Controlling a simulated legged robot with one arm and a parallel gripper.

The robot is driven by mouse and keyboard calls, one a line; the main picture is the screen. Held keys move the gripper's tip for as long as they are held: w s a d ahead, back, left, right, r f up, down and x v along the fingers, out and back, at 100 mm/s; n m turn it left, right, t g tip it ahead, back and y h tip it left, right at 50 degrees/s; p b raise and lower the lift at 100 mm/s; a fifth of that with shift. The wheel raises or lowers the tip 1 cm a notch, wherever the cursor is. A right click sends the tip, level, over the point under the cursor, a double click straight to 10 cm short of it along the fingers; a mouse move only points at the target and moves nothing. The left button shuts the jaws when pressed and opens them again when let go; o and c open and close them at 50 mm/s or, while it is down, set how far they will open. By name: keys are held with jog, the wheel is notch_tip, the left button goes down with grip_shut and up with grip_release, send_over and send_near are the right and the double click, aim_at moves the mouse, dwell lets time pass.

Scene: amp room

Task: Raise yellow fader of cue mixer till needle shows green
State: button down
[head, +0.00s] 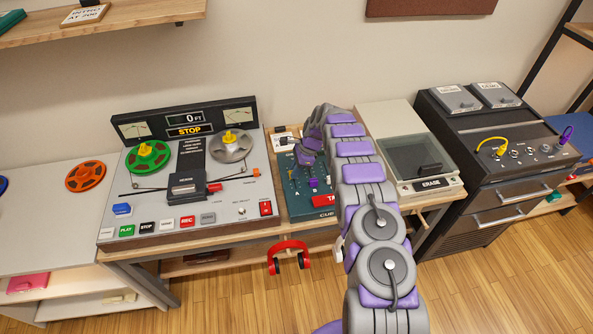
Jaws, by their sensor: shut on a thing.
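The cue mixer (299,204) is a dark teal panel right of the tape machine, with small controls and a red button (325,200) at its front. My gripper (308,160) is over the mixer's upper part, partly covered by my own arm. It is shut on a small part of the mixer at the fader area. The yellow fader itself does not show behind the gripper. A purple cap (313,183) shows just below the gripper. No needle on the mixer can be read from here.
The tape machine (240,217) with green and silver reels stands left of the mixer. The eraser unit (432,188) and a patch-cable cabinet (520,130) stand to the right. Red headphones (288,245) hang below the mixer's front edge. The wood floor in front is clear.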

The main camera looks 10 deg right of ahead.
jog(key=shift+s+a, duration=0.1)
jog(key=shift+a, duration=0.1)
jog(key=c, duration=1)
grip_release()
jog(key=shift+c, duration=0.2)
jog(key=shift+d, duration=0.1)
jog(key=shift+d+r, duration=0.15)
jog(key=shift+r, duration=0.15)
jog(key=p+v, duration=0.3)
jog(key=v, duration=1.3)
jog(key=shift+r, duration=0.3)
